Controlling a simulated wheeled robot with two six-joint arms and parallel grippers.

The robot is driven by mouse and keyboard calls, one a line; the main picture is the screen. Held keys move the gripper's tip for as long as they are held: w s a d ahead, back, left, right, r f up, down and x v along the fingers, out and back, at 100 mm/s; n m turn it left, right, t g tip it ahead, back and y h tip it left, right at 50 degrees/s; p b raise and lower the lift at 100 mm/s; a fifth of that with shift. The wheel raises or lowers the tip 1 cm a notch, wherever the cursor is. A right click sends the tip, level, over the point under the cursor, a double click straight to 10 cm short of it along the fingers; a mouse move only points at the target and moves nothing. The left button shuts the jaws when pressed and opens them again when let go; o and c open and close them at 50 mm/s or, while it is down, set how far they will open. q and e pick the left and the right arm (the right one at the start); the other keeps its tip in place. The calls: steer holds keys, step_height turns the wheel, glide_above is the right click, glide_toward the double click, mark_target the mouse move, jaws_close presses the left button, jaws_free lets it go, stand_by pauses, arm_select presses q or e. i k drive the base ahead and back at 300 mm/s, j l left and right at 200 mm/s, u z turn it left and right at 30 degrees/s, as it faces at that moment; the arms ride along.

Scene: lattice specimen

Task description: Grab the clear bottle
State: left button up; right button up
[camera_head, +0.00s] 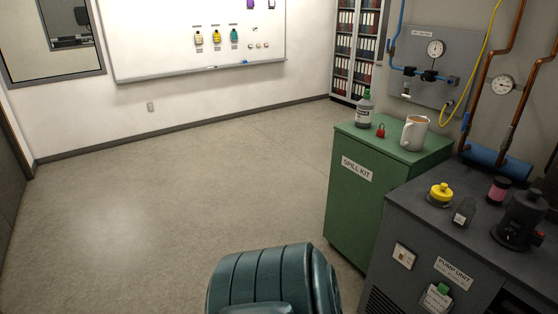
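A bottle (364,109) with a green cap and a pale label stands upright on the green spill kit cabinet (358,206), near its back left corner. Its body looks see-through and greyish. A smaller greyish, see-through container (464,213) with a pale label is on the dark pump unit (399,211); I cannot tell if it is a bottle. Neither of my grippers shows in the head view.
A red padlock (381,131) and a cream jug (414,133) are beside the bottle. A yellow-topped item (440,194), pink jar (499,189) and black device (520,219) crowd the pump unit. An unclear teal ribbed shape (268,280) is at bottom. Floor left is clear.

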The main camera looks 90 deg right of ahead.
mark_target(466, 210)
steer(key=z, duration=0.4)
steer(key=l+z, duration=0.1)
steer(key=z, duration=0.7)
steer(key=l+z, duration=0.1)
steer(key=z, duration=0.3)
steer(key=i+z, duration=0.1)
steer(key=z, duration=0.3)
